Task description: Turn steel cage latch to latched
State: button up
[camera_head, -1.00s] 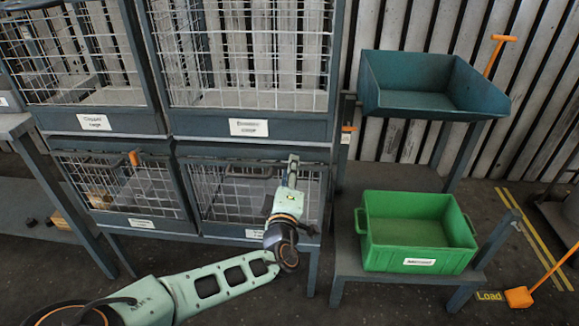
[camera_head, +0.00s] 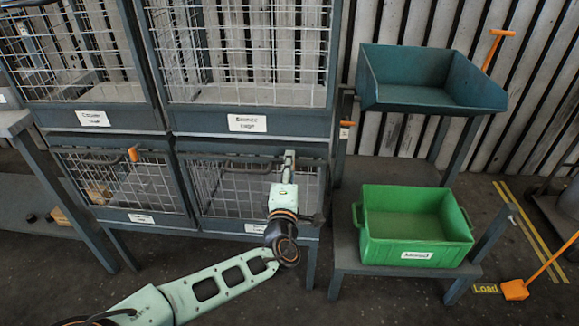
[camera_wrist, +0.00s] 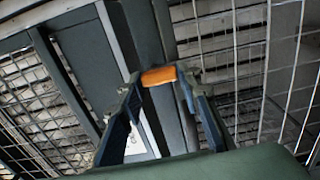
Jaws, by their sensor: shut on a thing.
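The orange latch handle (camera_wrist: 158,76) sits between the fingertips of my gripper (camera_wrist: 160,82) in the wrist view, and the jaws are closed on it. It lies across a dark cage frame post, with wire mesh on both sides. In the head view my gripper (camera_head: 289,160) reaches the upper right part of the lower right cage (camera_head: 235,185). There my gripper hides the held latch. The lower right cage's label (camera_head: 256,228) is too small to read, so I cannot confirm which cage is the steel one.
The lower left cage has its own orange handle (camera_head: 133,154). Two larger mesh cages stand above. A green bin (camera_head: 415,245) rests on a low stand at right, below a dark teal tray (camera_head: 430,85). An orange-handled tool (camera_head: 516,290) stands on the floor at far right.

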jog(key=o, duration=1.2)
jog(key=shift+c, duration=0.2)
jog(key=s, duration=0.7)
jog(key=shift+s+a, duration=0.15)
jog(key=shift+s, duration=0.1)
